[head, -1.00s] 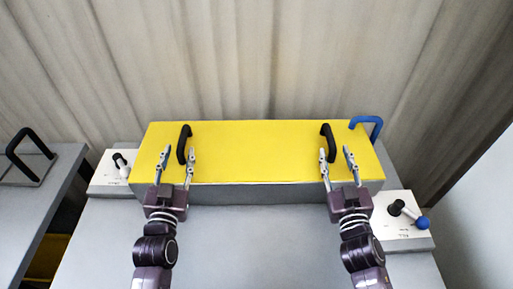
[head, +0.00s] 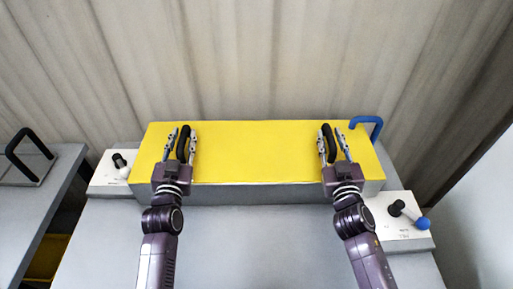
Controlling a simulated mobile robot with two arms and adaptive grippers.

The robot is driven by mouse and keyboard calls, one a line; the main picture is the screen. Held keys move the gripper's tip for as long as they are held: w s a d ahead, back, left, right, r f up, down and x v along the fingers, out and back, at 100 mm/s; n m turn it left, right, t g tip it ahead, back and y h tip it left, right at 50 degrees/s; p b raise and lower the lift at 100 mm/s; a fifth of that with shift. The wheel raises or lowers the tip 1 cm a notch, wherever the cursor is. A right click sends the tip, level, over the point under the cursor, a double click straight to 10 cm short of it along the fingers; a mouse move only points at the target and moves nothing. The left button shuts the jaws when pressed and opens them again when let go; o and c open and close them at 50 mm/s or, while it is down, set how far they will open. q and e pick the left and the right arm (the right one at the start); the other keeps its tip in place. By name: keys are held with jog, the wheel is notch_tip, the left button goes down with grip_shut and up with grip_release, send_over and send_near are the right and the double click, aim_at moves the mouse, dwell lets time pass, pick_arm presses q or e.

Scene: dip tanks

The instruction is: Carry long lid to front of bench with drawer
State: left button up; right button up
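The long lid (head: 255,150) is a yellow panel with two black handles, lying on a long grey tank on the bench. My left gripper (head: 182,144) is open, with its fingers on either side of the left black handle (head: 184,138). My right gripper (head: 333,146) is open, its fingers on either side of the right black handle (head: 329,138), which is closer to the left finger. I cannot tell whether any finger touches a handle.
A blue hooked handle (head: 367,124) stands at the lid's back right. White panels with levers flank the tank, left (head: 108,182) and right (head: 395,228). The grey bench front (head: 255,245) is clear. A separate table (head: 30,215) with a black handle is at left.

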pick_arm(q)
grip_shut()
pick_arm(e)
grip_shut()
